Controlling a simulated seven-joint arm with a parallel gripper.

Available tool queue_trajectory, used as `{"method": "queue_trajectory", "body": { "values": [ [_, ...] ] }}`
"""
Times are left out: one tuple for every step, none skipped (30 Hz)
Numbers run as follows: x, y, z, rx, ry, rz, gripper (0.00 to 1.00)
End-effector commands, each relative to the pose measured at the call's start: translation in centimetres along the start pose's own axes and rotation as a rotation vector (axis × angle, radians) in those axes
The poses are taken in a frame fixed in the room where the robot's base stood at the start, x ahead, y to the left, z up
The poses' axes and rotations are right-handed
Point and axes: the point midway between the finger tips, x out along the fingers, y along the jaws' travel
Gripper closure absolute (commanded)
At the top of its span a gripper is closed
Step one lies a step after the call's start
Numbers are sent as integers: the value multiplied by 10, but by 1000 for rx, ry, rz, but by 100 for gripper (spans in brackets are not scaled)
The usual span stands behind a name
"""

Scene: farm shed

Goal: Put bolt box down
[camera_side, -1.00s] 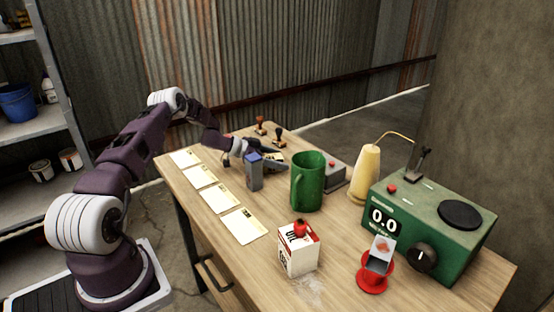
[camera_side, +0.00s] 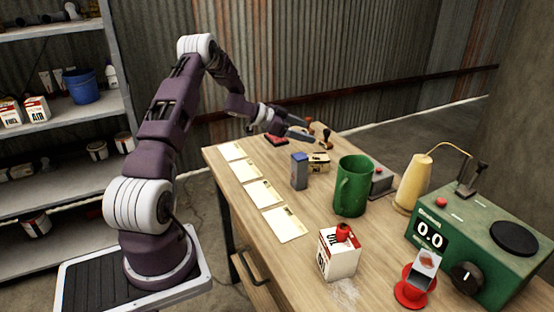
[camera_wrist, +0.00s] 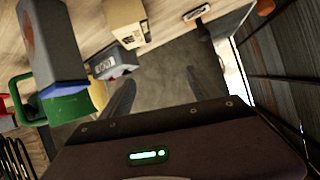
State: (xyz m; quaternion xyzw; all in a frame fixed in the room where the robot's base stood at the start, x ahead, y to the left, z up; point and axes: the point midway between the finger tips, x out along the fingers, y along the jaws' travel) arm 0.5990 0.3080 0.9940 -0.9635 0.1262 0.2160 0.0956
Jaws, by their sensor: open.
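A small brown box with a dark label, which I take to be the bolt box (camera_side: 319,162), stands on the table behind the blue-topped grey carton (camera_side: 299,172). A brown printed box also shows at the top of the wrist view (camera_wrist: 126,20). My gripper (camera_side: 298,130) is raised above the far part of the table, open and apart from the box. In the wrist view its two dark fingers (camera_wrist: 162,72) are spread with nothing between them. The blue-topped carton looms large at upper left there (camera_wrist: 52,42).
A green mug (camera_side: 353,186) stands to the right of the boxes. An oil carton (camera_side: 338,255), a red stand (camera_side: 413,292), a yellow bottle (camera_side: 411,184) and a green scale (camera_side: 465,235) fill the right side. Several cards (camera_side: 263,194) line the left edge. Stamps (camera_side: 325,135) stand behind.

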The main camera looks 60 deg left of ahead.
Motion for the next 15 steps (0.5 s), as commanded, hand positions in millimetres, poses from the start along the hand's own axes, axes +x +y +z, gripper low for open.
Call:
{"method": "queue_trajectory", "body": {
  "values": [
    [2,1,-52,51,-4,-83,28],
    [1,2,-80,71,-15,-146,28],
    [-5,8,-117,91,-30,-229,28],
    [-13,16,-142,100,-45,-289,28],
    [-23,26,-166,102,-60,-346,28],
    [-40,44,-192,93,-87,-416,28],
    [-56,61,-208,80,-110,-461,28],
    [-74,81,-219,60,-138,-500,28],
    [-100,112,-227,22,-180,-535,28],
    [-121,137,-228,-12,-216,-548,28],
    [-142,165,-224,-49,-255,-550,28],
    [-170,204,-212,-100,-313,-531,28],
    [-190,233,-200,-139,-356,-504,28],
    [-208,262,-187,-173,-397,-467,28],
    [-229,296,-168,-209,-450,-409,28]
  ]
}}
